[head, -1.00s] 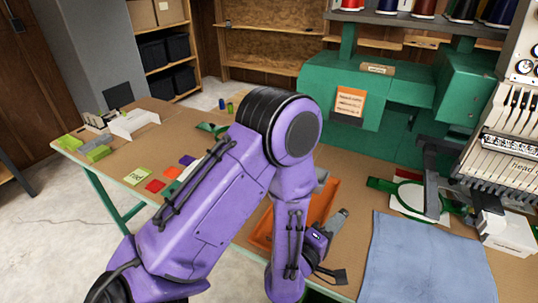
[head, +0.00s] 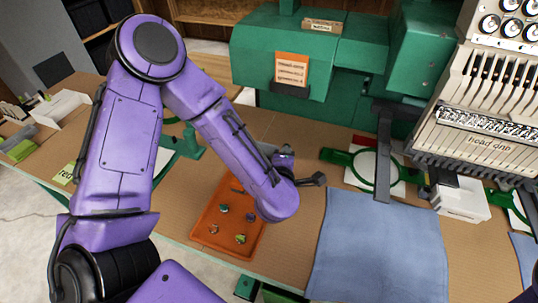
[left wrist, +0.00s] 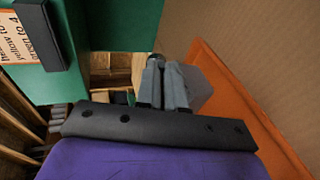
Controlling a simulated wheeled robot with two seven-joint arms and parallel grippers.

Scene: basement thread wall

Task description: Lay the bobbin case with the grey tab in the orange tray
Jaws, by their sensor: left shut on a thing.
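The orange tray (head: 203,222) lies on the bench under my left forearm. It holds several small round bobbin cases: one with green (head: 223,208), one with purple (head: 250,217), one yellow-green (head: 240,238) and one whose colour is unclear (head: 213,229). My left gripper (left wrist: 157,70) is near the tray's far end, partly hidden by my forearm in the head view. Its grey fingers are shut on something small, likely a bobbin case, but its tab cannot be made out. A grey block (left wrist: 200,92) is beside the fingers, next to the tray's orange edge. My right gripper is not seen.
A green machine (head: 285,65) stands behind the tray. A blue cloth (head: 375,250) lies to the right, with a green hoop (head: 340,157) beyond it. A white box (head: 460,200) stands farther right. Bare bench shows between tray and cloth.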

